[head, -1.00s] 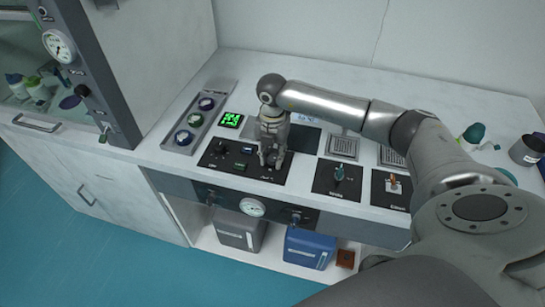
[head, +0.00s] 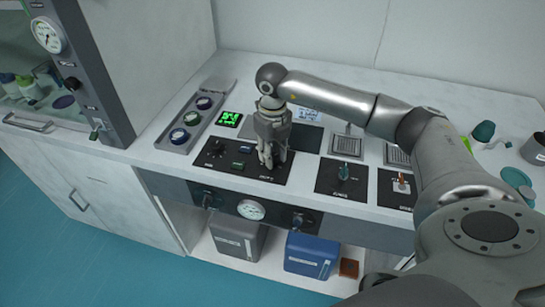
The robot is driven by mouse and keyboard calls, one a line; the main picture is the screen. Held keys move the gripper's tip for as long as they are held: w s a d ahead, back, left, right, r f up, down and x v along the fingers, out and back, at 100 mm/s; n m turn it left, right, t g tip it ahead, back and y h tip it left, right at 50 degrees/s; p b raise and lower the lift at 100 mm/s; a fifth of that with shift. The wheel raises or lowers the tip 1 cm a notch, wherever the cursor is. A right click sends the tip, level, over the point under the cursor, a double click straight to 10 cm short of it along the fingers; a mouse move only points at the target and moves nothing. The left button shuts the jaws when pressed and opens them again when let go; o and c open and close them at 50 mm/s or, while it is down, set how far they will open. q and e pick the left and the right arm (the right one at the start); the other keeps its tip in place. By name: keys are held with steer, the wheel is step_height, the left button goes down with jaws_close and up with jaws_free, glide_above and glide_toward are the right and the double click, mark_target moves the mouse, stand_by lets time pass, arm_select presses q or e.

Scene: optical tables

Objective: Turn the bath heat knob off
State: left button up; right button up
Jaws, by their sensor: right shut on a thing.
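A black control panel (head: 238,169) lies on the white bench top. It has a dark knob (head: 217,149) on its left and small buttons in its middle. My right gripper (head: 271,163) points down at the panel's right part. It is shut on a dark knob there, which its fingers mostly hide. The labels are too small to read, so I cannot tell from them which knob is the bath heat knob. My left gripper is not in view.
A grey tray (head: 178,139) with several round jars stands left of the panel. Panels with a teal valve (head: 344,172) and an orange-and-white switch (head: 402,182) lie to the right. A gauge (head: 251,209) is on the bench front.

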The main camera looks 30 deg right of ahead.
mark_target(273, 155)
steer(key=n+b, duration=0.2)
steer(key=n, duration=0.3)
steer(key=shift+f+n+b, duration=0.1)
steer(key=shift+n+b, duration=1)
steer(key=shift+n, duration=1.3)
steer(key=shift+c, duration=0.2)
steer(key=shift+o, duration=0.2)
steer(key=shift+c, duration=0.2)
steer(key=o, duration=1.1)
steer(key=shift+c, duration=0.2)
steer(key=shift+r, duration=0.3)
step_height(273, 155, up, 12)
steer(key=shift+f, duration=0.2)
steer(key=shift+f, duration=0.1)
